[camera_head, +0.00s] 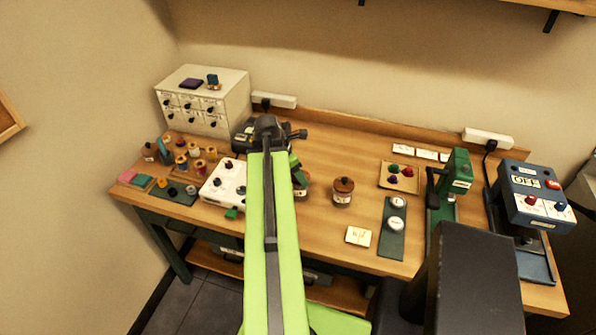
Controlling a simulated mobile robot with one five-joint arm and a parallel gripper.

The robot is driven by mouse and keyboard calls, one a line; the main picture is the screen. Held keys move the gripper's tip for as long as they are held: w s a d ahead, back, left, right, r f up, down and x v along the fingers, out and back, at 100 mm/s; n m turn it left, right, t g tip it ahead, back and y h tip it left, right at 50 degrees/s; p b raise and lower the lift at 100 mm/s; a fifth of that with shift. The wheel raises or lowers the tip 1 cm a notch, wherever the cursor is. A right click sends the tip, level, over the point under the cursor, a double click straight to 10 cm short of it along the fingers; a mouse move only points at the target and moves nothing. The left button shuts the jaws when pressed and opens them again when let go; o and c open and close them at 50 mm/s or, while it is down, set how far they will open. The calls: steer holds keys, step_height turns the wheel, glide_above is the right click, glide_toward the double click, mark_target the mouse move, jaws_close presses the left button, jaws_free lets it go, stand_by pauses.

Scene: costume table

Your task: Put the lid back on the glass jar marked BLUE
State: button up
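A glass jar (342,199) with a brown wooden lid (344,184) on it stands near the middle of the table. A second jar (303,192) shows only in part at the right edge of my arm. Its top is hidden. The jar labels are too small to read, so I cannot tell which is marked BLUE. No loose lid can be made out. My lime green arm reaches over the table, with its dark joint near the back. My gripper is mostly hidden around the arm's far end, near the partly hidden jar, and its fingers cannot be made out.
Left of my arm are a white control box (224,180), several thread spools and a drawer cabinet (204,101). Right are a tray (399,177), a dark green strip (391,228) with white round items, a green press (456,178) and a blue switch box (537,194).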

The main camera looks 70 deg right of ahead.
stand_by(0.4)
steer(key=o, duration=1.4)
steer(key=shift+o, duration=1.2)
step_height(320, 180, up, 7)
steer(key=p, duration=0.7)
jaws_close()
